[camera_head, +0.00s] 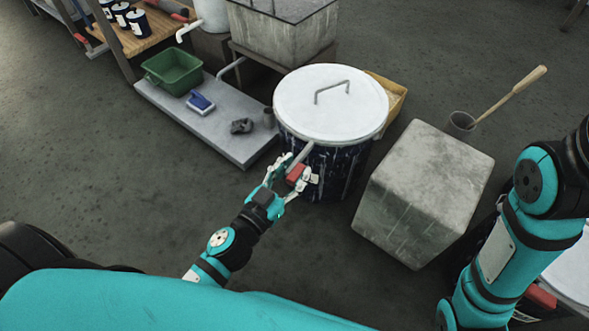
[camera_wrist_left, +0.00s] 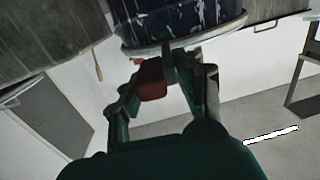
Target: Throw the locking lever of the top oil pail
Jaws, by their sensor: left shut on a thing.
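A dark blue oil pail (camera_head: 338,167) with pale streaks stands upright, its white lid (camera_head: 325,103) on top with a wire handle. A grey locking lever (camera_head: 303,153) slants out from under the lid's rim and ends in a red grip (camera_head: 295,174). My left gripper (camera_head: 298,169) is shut on the red grip at the pail's near side. In the left wrist view the red grip (camera_wrist_left: 152,80) sits between the fingers, with the grey bar beside it and the pail (camera_wrist_left: 185,20) beyond. My right arm shows at the right; its gripper is out of the picture.
A grey block (camera_head: 424,190) stands right of the pail. A low slab (camera_head: 220,130) at left bears a green bin (camera_head: 173,71). Another white lid (camera_head: 574,270) shows behind my right arm.

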